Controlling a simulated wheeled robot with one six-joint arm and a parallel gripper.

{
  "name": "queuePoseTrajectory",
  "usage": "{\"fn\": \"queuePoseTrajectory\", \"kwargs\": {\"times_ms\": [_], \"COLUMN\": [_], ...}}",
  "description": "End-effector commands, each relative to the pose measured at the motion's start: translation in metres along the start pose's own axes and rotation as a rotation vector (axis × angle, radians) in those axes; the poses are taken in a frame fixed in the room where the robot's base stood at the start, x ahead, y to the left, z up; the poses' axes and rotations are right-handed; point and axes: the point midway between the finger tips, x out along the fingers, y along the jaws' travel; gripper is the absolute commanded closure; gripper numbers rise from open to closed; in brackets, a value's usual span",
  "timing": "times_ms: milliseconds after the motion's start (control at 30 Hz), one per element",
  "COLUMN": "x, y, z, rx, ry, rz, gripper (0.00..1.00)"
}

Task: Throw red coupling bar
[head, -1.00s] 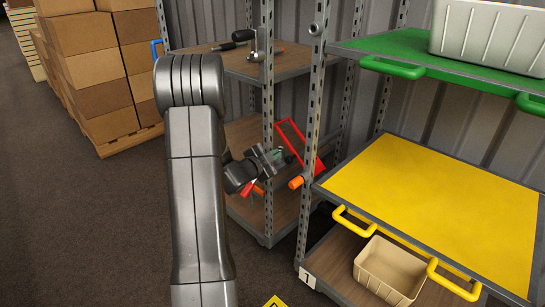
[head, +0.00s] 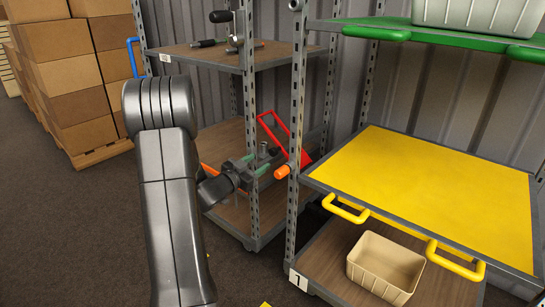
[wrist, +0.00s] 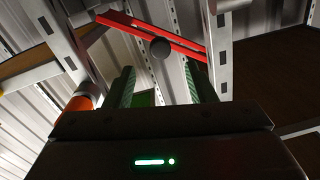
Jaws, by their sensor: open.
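The red coupling bar (head: 283,138) is an angled red frame at the right of the left rack, behind the upright posts. In the wrist view its red bars (wrist: 152,34) cross above and ahead of the fingers, with a round black knob by them. My gripper (head: 262,160) is at the rack's lower level, just left of and below the red bar, partly hidden by a post. In the wrist view my gripper (wrist: 163,85) is open, with green-patterned fingers apart and nothing clearly held between them. I cannot tell whether it touches the bar.
Perforated posts (head: 250,120) stand close around the gripper. An orange handle (head: 282,171) sticks out nearby. A yellow-topped shelf (head: 430,185) with yellow handles is at right, a beige bin (head: 385,267) below it. Stacked cartons (head: 75,75) are at left. The floor (head: 60,220) in front is clear.

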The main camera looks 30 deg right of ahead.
Motion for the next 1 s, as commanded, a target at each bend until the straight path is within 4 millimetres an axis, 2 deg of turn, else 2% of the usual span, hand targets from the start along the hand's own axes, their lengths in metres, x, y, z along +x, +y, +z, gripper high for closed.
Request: {"fn": "queuePoseTrajectory", "kwargs": {"times_ms": [33,200,400,600,867,1000], "x": [0.013,0.049,0.078,0.089,0.09,0.09], "y": [0.002,0.002,0.001,0.0,0.0,0.0], "z": [0.002,0.002,0.002,0.0,0.0,0.0], "rx": [0.003,0.003,0.002,0.002,0.002,0.002], "ry": [0.003,0.002,0.001,0.0,0.0,0.0], "rz": [0.004,0.002,0.001,0.0,-0.001,-0.001], "gripper": [0.5,0.5,0.5,0.5,0.5,0.77]}}
